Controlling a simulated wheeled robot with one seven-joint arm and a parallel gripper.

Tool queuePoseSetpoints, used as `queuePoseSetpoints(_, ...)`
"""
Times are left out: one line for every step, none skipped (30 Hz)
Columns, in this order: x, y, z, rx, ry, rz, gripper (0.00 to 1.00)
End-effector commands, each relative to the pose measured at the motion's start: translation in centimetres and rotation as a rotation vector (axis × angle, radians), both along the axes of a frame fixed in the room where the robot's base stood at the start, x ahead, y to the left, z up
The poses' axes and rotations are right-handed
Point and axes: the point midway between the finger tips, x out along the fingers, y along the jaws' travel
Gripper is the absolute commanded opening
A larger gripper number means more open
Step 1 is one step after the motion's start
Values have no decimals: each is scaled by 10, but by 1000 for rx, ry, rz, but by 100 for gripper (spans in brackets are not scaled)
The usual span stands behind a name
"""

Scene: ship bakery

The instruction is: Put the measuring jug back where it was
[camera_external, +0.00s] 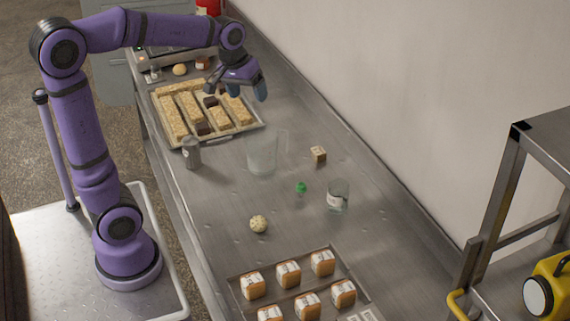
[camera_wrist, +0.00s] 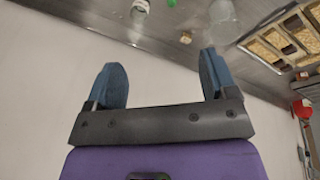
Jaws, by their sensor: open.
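The clear measuring jug (camera_external: 262,153) stands upright on the steel counter, just right of the tray of bars. It also shows at the top of the wrist view (camera_wrist: 222,14), partly cut off. My gripper (camera_external: 240,88) is open and empty, raised above the far part of the counter over the tray's far right corner. It is apart from the jug. In the wrist view, nothing is between its two blue fingers (camera_wrist: 162,70), and the wall is behind them.
The bar tray (camera_external: 183,145) lies beyond a grey shaker (camera_external: 191,153). A labelled glass jar (camera_external: 338,196), green-topped item (camera_external: 301,188), small block (camera_external: 318,154) and speckled ball (camera_external: 258,224) are nearer. A tray of small loaves (camera_external: 236,288) is at the front. The wall bounds the right.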

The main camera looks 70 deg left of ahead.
Motion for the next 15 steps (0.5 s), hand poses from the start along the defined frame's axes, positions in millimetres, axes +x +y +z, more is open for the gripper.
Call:
queuePoseSetpoints(-18,-12,5,14,-20,-49,79)
queuePoseSetpoints(-28,-19,6,22,-29,-79,79)
queuePoseSetpoints(-41,-26,7,33,-41,-117,79)
queuePoseSetpoints(-51,-32,8,43,-51,-145,79)
queuePoseSetpoints(-61,-37,8,54,-60,-173,79)
queuePoseSetpoints(-74,-44,8,68,-72,-212,79)
queuePoseSetpoints(-84,-49,8,79,-82,-241,79)
queuePoseSetpoints(-93,-54,7,90,-91,-268,79)
queuePoseSetpoints(-106,-60,5,106,-104,-306,79)
queuePoseSetpoints(-116,-64,4,117,-112,-333,79)
queuePoseSetpoints(-125,-68,2,129,-122,-361,79)
queuePoseSetpoints(-138,-73,-1,146,-133,-397,79)
queuePoseSetpoints(-146,-76,-4,158,-140,-422,79)
queuePoseSetpoints(-154,-79,-6,170,-147,-446,79)
queuePoseSetpoints(-164,-83,-10,184,-157,-475,79)
